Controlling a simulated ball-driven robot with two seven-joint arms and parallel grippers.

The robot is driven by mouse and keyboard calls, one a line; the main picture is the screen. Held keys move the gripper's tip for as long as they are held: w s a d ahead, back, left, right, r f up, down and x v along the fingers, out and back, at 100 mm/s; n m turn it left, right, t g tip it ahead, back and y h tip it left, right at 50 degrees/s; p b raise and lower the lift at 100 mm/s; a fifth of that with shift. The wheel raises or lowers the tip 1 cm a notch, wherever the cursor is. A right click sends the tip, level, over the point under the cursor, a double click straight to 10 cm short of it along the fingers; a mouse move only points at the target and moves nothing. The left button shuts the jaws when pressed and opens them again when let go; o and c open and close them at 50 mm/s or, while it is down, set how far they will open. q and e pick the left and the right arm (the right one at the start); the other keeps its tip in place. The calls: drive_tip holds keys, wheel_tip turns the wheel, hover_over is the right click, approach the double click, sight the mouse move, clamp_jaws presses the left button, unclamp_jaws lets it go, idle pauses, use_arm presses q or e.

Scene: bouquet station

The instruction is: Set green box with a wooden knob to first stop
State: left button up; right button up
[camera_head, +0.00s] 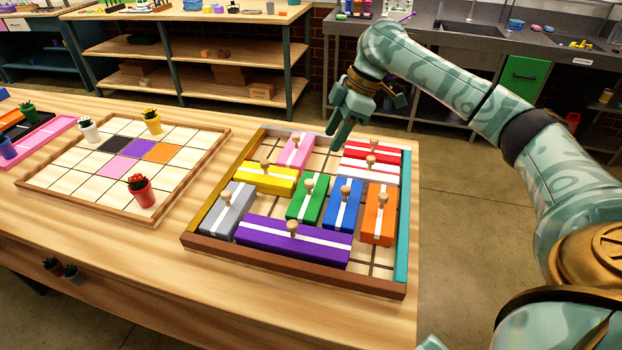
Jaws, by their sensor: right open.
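The green box (317,206) has a white stripe and a wooden knob on top. It lies lengthwise near the middle of the sliding-block tray (300,266). The blue box (352,197) is just to its right and the long purple box (265,234) is in front of it. The yellow box (250,180) is behind it to the left, and bare tray floor shows behind it. My right gripper (338,134) is open and empty above the tray's back edge, behind the green box and apart from it. My left gripper is not in view.
A grid board (60,198) with small potted plants lies to the left. Bare floor shows at the tray's front right corner.

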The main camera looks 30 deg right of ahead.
sight(310, 181)
drive_tip(key=b+x, duration=0.4)
drive_tip(key=x, duration=0.8)
drive_tip(key=shift+f+b, duration=0.2)
drive_tip(key=shift+b, duration=0.2)
drive_tip(key=shift+w+a+f, duration=0.2)
drive_tip(key=shift+a+f, duration=0.05)
drive_tip(key=shift+f, duration=0.3)
